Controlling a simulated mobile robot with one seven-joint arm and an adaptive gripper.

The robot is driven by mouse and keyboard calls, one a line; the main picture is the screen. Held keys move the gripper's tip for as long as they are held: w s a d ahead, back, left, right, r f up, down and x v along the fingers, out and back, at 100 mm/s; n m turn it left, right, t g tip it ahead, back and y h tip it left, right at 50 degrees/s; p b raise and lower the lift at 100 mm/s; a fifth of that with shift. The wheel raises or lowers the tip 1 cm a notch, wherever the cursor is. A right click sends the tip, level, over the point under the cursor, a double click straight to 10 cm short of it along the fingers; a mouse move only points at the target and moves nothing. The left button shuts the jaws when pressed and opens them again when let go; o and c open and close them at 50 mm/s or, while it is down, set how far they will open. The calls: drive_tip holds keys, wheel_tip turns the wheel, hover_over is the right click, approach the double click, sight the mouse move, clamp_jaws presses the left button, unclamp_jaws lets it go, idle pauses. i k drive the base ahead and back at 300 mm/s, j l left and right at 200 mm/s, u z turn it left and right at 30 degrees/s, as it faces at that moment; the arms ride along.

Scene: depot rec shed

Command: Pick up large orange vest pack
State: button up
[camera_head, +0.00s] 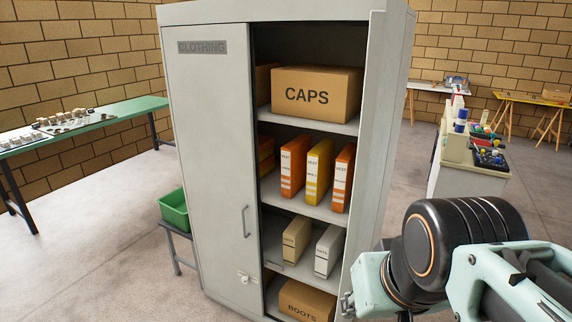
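Vest packs stand upright on the second shelf of a grey cabinet (205,130) marked CLOTHING. One orange vest pack (292,170) is at the left of the front row, a yellow pack (319,172) is in the middle, and another orange pack (342,178) is at the right. More orange (266,155) shows at the far left of the shelf, partly hidden by the left door. The size print on the packs is too small to read. My arm shows at the lower right, in front of the cabinet's right side; my gripper's fingers cannot be made out.
The cabinet's left door is shut; its right door (378,140) stands open. A CAPS box (316,95) is above the vests, smaller packs (328,250) and a BOOTS box (306,302) below. A green bin (174,211) is at left.

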sight(294, 155)
drive_tip(key=k, duration=0.7)
drive_tip(key=k+z, duration=0.25)
drive_tip(key=k+l+z, duration=0.1)
drive_tip(key=k+z, duration=0.15)
drive_tip(key=i+j+z, duration=0.1)
drive_tip(key=z, duration=1)
drive_tip(key=i+j, duration=0.1)
drive_tip(key=j, duration=0.4)
drive_tip(key=i+j, duration=0.1)
drive_tip(key=j, duration=0.35)
drive_tip(key=i+j, duration=0.1)
drive_tip(key=j, duration=0.4)
drive_tip(key=i+j, duration=0.1)
drive_tip(key=j, duration=0.4)
drive_tip(key=i+j, duration=0.1)
drive_tip(key=j, duration=0.35)
drive_tip(key=i+j, duration=0.1)
drive_tip(key=j, duration=0.4)
drive_tip(key=i+j, duration=0.1)
drive_tip(key=j, duration=0.4)
drive_tip(key=i+j, duration=0.1)
drive_tip(key=j, duration=0.35)
